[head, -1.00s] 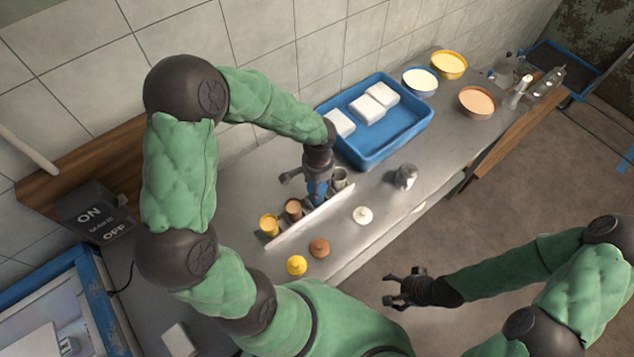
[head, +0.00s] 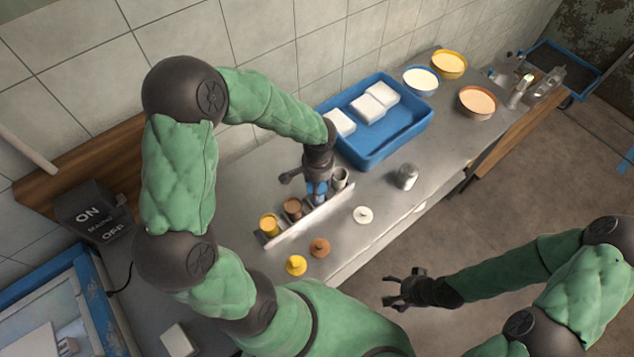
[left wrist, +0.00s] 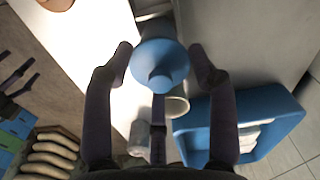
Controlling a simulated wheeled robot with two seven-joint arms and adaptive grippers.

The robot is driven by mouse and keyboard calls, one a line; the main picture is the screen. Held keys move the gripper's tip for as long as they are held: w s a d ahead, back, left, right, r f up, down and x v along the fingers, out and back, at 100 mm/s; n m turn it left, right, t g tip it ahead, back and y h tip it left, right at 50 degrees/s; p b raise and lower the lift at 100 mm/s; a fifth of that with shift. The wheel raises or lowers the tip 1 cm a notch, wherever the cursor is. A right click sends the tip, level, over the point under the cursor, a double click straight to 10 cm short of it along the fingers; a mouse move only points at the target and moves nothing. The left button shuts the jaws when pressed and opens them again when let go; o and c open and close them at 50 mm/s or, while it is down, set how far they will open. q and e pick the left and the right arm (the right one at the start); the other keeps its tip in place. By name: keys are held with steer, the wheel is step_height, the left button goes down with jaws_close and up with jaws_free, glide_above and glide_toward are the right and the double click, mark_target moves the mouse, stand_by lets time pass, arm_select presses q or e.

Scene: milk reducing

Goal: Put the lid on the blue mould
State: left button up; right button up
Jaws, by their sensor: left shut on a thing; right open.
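My left gripper (head: 317,190) is low over the row of moulds behind a white strip. In the left wrist view the blue lid (left wrist: 160,65), a disc with a pointed knob, sits between the fingers of this gripper (left wrist: 161,75). The blue mould cannot be made out; the lid and gripper cover that spot in the row. A brown mould (head: 292,208) and a yellow mould (head: 269,224) stand to the left of it, and a pale grey mould (head: 340,178) to the right. My right gripper (head: 402,288) is open and empty, away from the worktop's front edge.
White (head: 363,215), brown (head: 319,248) and yellow (head: 296,265) lids lie in front of the white strip (head: 310,217). A metal cup (head: 407,177) stands to the right. A blue tray (head: 350,160) with white blocks is behind. Several bowls stand at the far right.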

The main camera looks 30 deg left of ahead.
stand_by(0.7)
arm_select(q)
steer(key=o, duration=0.8)
steer(key=o, duration=0.3)
steer(key=shift+r+p, duration=2.35)
steer(key=shift+r, duration=1.15)
steer(key=shift+c, duration=0.2)
